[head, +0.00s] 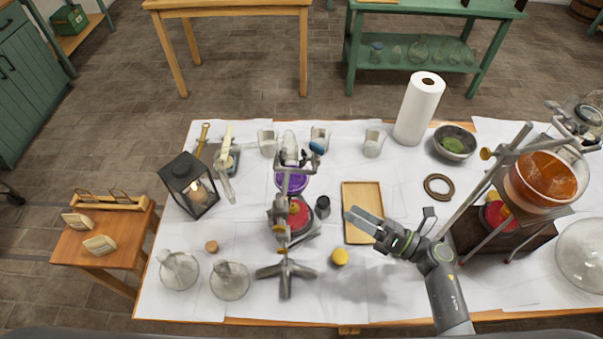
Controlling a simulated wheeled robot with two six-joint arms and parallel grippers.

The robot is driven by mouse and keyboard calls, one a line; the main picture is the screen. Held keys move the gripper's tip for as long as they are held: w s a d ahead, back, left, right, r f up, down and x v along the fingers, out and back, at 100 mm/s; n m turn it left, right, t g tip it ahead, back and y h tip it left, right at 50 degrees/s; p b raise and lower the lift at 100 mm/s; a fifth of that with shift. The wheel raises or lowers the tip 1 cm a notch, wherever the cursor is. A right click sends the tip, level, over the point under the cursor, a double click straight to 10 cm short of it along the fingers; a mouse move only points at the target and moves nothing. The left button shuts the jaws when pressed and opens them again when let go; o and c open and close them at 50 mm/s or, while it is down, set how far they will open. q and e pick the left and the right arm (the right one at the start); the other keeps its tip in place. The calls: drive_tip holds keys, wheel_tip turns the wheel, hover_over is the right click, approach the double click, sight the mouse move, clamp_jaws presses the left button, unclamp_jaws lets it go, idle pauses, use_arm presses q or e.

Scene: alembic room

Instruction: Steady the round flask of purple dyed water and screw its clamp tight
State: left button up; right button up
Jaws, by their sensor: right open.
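The round flask of purple dyed water (292,182) is held on a metal stand left of the table's middle, above a red-topped heater (298,214). A grey clamp (290,152) is at the flask's neck. A blue knob (316,147) shows at its right. The stand's splayed feet (287,272) rest on the table in front, and its rod partly hides the flask and heater. My right gripper (349,214) is open and empty, over the wooden tray, to the right of and nearer than the flask. My left gripper is not in view.
A wooden tray (361,197), a small dark jar (322,206) and a yellow knob-like piece (340,257) lie near my right gripper. A lantern (189,185) and glass flasks (230,281) stand at left.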

sight(297, 181)
drive_tip(key=shift+w+a+r+n+g, duration=0.55)
drive_tip(key=shift+w+a+n+g, duration=0.5)
drive_tip(key=shift+a+n, duration=1.25)
drive_tip(key=shift+w+a+r+n+g, duration=0.6)
drive_tip(key=shift+w+a+n, duration=0.85)
drive_tip(key=shift+a+n, duration=0.85)
drive_tip(key=shift+w+a+r+n+g, duration=0.55)
drive_tip(key=shift+w+a+n+g, duration=0.5)
drive_tip(key=shift+a+n, duration=1.25)
drive_tip(key=shift+w+a+m, duration=0.15)
drive_tip(key=shift+a+m, duration=0.2)
drive_tip(key=shift+m, duration=0.05)
drive_tip(key=shift+c, duration=0.2)
drive_tip(key=c, duration=0.7)
